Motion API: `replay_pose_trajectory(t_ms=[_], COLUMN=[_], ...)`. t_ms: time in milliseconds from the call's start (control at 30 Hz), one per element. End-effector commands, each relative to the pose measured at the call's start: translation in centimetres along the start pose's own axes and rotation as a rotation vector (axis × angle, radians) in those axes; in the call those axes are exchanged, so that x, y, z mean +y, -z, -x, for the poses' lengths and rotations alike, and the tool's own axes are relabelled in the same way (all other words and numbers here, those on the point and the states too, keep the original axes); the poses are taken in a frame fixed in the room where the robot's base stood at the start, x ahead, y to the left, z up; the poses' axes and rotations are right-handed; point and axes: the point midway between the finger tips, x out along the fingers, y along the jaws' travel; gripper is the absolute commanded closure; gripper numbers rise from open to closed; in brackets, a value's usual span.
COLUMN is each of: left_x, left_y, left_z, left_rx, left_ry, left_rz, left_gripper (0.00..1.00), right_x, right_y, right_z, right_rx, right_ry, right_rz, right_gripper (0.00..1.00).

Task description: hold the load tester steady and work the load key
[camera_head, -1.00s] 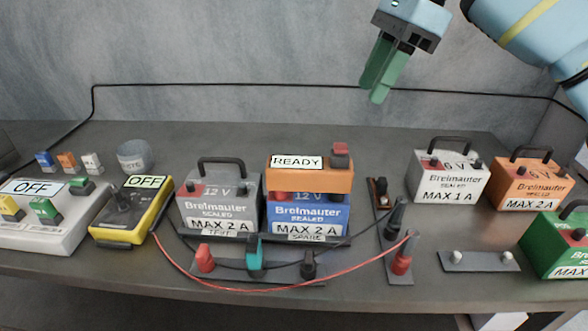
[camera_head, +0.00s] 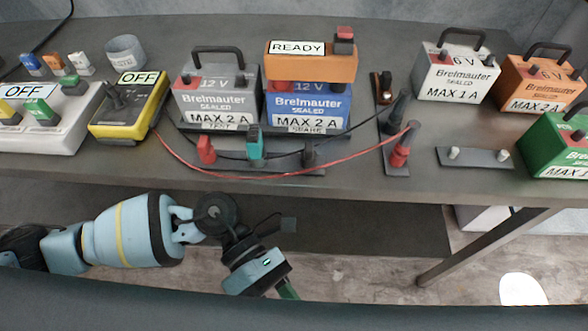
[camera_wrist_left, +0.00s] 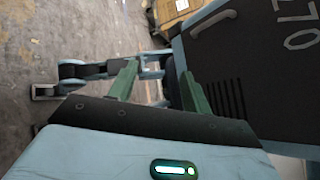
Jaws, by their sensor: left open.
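An orange box with a READY label (camera_head: 310,66), seemingly the load tester, sits on top of the blue 12 V battery (camera_head: 307,105) in the head view. A red block on a dark base, apparently the load key (camera_head: 344,36), stands at its top right corner. My left gripper (camera_head: 287,290) is low in front of the bench, below its front edge and well apart from the tester. Its green fingers are spread and empty in the left wrist view (camera_wrist_left: 158,70). My right gripper is outside the current views.
A grey 12 V battery (camera_head: 216,95) stands left of the blue one. A yellow OFF meter (camera_head: 130,112) is further left. Red and black leads cross in front to a terminal strip (camera_head: 396,168). White (camera_head: 452,76), orange (camera_head: 541,85) and green (camera_head: 555,148) batteries stand at right.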

Motion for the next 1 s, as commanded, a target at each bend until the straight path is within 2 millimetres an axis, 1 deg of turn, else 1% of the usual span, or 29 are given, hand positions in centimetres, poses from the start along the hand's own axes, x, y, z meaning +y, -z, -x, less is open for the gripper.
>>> replay_pose_trajectory(t_ms=[33,67,167,267,300,367,400,467,500,567,600,667,700,767,800,833,900,1000], left_x=[0.3,0.5,0.6,0.3,0.0,-0.5,-0.9,-1.7,-2.2,-3.0,-3.4,-4.0,-4.3,-4.4,-4.3,-4.2,-3.9,-3.4], left_y=[-1.0,-1.6,-4.9,-9.2,-11.1,-13.8,-15.6,-18.3,-20.0,-22.6,-24.3,-26.6,-28.0,-29.8,-30.6,-31.1,-31.7,-32.0], left_z=[1.2,1.9,4.0,6.3,7.2,8.5,9.4,10.8,11.8,13.3,14.5,16.5,17.9,20.5,22.2,23.4,25.9,29.0], left_rx=[0.017,0.020,0.001,-0.050,-0.074,-0.108,-0.129,-0.153,-0.165,-0.169,-0.163,-0.135,-0.101,-0.036,0.012,0.047,0.122,0.217], left_ry=[-0.039,-0.060,-0.131,-0.208,-0.238,-0.283,-0.313,-0.359,-0.392,-0.443,-0.481,-0.542,-0.587,-0.662,-0.710,-0.743,-0.812,-0.893], left_rz=[-0.050,-0.080,-0.192,-0.318,-0.368,-0.441,-0.490,-0.564,-0.612,-0.683,-0.729,-0.789,-0.821,-0.845,-0.842,-0.832,-0.791,-0.699], left_gripper=[0.51,0.51,0.51,0.51,0.51,0.51,0.51,0.51,0.51,0.51,0.51,0.51,0.51,0.51,0.51,0.51,0.51,0.51], right_x=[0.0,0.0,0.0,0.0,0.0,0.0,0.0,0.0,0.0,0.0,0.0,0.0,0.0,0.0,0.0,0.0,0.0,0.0], right_y=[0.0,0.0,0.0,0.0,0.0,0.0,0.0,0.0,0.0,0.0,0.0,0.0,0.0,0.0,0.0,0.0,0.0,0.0], right_z=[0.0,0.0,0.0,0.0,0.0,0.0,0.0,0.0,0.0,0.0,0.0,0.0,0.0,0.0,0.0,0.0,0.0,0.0], right_rx=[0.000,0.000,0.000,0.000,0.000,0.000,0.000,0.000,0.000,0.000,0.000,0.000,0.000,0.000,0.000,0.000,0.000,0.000], right_ry=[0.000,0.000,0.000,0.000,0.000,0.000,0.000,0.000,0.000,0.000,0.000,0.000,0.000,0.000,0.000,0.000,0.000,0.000], right_rz=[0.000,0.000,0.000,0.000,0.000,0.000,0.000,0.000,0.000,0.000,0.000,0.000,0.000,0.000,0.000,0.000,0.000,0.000], right_gripper=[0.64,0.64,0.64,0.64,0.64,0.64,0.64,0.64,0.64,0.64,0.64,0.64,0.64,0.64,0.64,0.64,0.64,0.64])
